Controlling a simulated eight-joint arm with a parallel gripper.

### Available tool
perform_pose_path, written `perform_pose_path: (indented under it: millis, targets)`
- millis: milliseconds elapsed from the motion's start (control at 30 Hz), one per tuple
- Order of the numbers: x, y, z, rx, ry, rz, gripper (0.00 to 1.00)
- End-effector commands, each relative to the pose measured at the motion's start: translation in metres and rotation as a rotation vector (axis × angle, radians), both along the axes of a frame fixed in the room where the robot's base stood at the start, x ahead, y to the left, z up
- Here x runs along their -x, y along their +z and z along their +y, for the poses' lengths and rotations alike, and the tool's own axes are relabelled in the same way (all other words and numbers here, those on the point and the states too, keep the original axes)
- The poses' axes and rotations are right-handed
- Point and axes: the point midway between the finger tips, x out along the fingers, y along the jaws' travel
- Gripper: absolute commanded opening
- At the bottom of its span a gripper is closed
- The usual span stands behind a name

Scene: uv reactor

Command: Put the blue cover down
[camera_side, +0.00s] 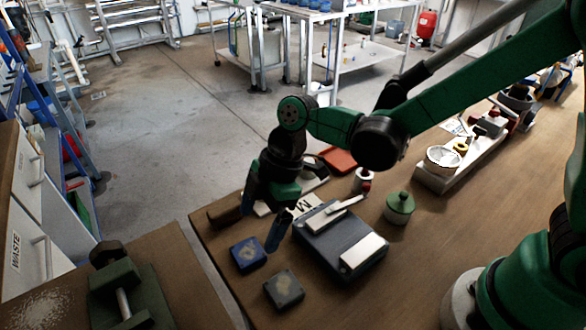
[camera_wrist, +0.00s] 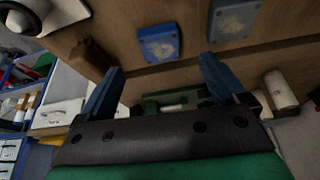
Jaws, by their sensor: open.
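The blue cover (camera_side: 248,253), a flat square piece with a paler patch on top, lies on the wooden table near its front left edge. In the wrist view the blue cover (camera_wrist: 160,42) lies just beyond the gap between the fingertips. My gripper (camera_side: 274,240) points down beside the blue cover, to its right in the side view. In the wrist view my gripper (camera_wrist: 163,70) has its two blue fingers wide apart with nothing between them. One finger is hard to make out in the side view.
A similar grey-blue square (camera_side: 284,290) lies close by, nearer the front. A dark grey box (camera_side: 340,245) with a white lever stands to the right. A green lidded jar (camera_side: 399,208) stands behind it. A brown block (camera_side: 228,213) sits at the left table corner. A green vise (camera_side: 125,290) is on the adjoining bench.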

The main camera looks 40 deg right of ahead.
Motion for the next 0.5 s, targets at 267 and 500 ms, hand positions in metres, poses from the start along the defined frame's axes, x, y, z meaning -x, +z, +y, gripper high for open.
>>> perform_pose_path:
  millis: [267,500]
  targets:
    - [-0.001,0.039,-0.047,0.02,-0.377,-0.026,0.91]
    - [0.019,0.076,-0.121,-0.033,-1.005,-0.101,0.91]
